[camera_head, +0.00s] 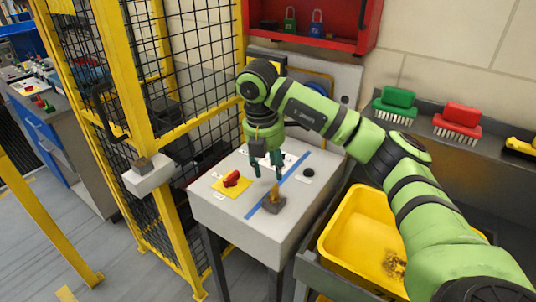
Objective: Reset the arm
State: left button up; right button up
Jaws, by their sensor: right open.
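My right arm reaches in from the right, and its right gripper (268,175) points down over the small light-grey table (228,212). The gripper is open, with its two dark green fingers apart and nothing visible held between them. Just below the fingertips, a dark grey piece with an orange-brown upright part (273,201) stands on the table beside a blue line. I cannot tell whether a finger touches it. A red piece (232,179) lies on a yellow square to the left of the gripper. My left gripper is out of view.
A yellow fence (127,75) with black mesh stands close on the table's left. A yellow bin (345,225) is at the table's right, partly under my arm. Green (398,97) and red (462,116) brushes sit on a back ledge. A red cabinet (345,38) hangs above.

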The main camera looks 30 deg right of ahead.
jog(key=shift+s+a+r, duration=0.1)
jog(key=shift+a+r, duration=0.05)
jog(key=shift+r, duration=0.8)
jog(key=shift+a+r, duration=0.1)
jog(key=shift+r, duration=0.85)
